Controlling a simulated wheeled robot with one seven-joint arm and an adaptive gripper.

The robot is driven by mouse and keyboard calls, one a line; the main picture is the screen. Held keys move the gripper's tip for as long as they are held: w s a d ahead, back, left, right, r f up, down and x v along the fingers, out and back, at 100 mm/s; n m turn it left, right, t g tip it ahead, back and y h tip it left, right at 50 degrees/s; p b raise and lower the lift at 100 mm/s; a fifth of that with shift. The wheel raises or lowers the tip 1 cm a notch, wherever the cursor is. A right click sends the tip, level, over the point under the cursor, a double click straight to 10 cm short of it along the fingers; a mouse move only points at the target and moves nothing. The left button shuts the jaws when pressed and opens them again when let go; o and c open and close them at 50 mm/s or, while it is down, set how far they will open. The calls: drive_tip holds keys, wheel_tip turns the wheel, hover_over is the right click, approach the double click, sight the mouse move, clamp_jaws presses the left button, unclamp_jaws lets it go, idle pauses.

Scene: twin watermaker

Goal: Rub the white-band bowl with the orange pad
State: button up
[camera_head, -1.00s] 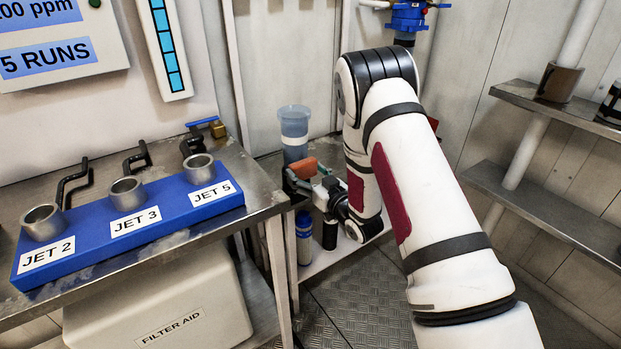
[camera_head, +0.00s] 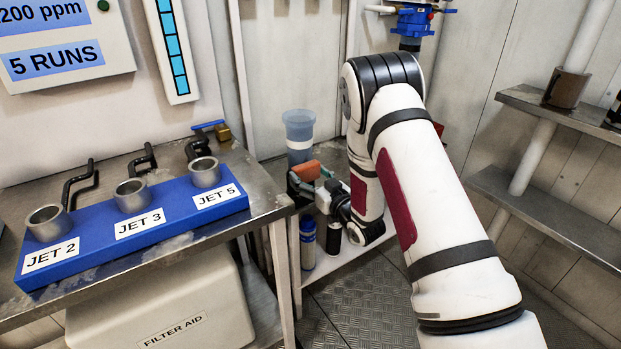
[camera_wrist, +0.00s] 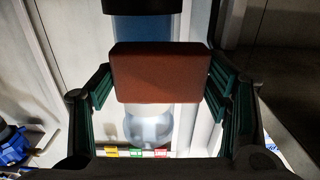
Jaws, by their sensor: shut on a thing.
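The white-band bowl (camera_head: 299,124) is a translucent blue cup with a pale band, upright beyond the left bench's corner. My gripper (camera_head: 308,178) is shut on the orange pad (camera_head: 306,171) just in front of the bowl's lower part. In the wrist view the pad (camera_wrist: 160,75) looks reddish brown and sits level between both fingers. A blue cylinder (camera_wrist: 155,30), apparently the bowl, shows directly behind it. The pad hides its middle, and a clear rounded part shows below. I cannot tell whether pad and bowl touch.
A bench (camera_head: 185,235) at the left carries a blue block (camera_head: 130,235) with three labelled jet cups. Two bottles (camera_head: 308,243) stand under my gripper on a low shelf (camera_head: 345,258). Metal shelves (camera_head: 550,205) are at the right. A blue valve (camera_head: 412,20) is on the back wall.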

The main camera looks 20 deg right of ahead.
sight(320, 172)
drive_tip(key=shift+w+a+b, duration=0.25)
drive_tip(key=shift+w+b, duration=0.05)
drive_tip(key=shift+w, duration=0.4)
drive_tip(key=shift+w+d+b, duration=0.3)
drive_tip(key=shift+d+b, duration=0.1)
drive_tip(key=shift+d, duration=0.6)
drive_tip(key=shift+w+d+b, duration=0.3)
drive_tip(key=shift+d+b, duration=0.1)
drive_tip(key=shift+d, duration=0.55)
drive_tip(key=shift+s, duration=0.1)
drive_tip(key=shift+s+a+b, duration=0.15)
drive_tip(key=shift+s+a, duration=0.1)
drive_tip(key=shift+a, duration=0.7)
drive_tip(key=shift+s+a+b, duration=0.15)
drive_tip(key=shift+s+a, duration=0.1)
drive_tip(key=shift+a, duration=0.7)
drive_tip(key=shift+w+r, duration=0.1)
drive_tip(key=shift+r, duration=0.65)
drive_tip(key=shift+w+d+b, duration=0.25)
drive_tip(key=shift+w+d, duration=0.05)
drive_tip(key=shift+d, duration=0.7)
drive_tip(key=shift+w+d+b, duration=0.25)
drive_tip(key=shift+d, duration=0.7)
drive_tip(key=shift+a, duration=0.1)
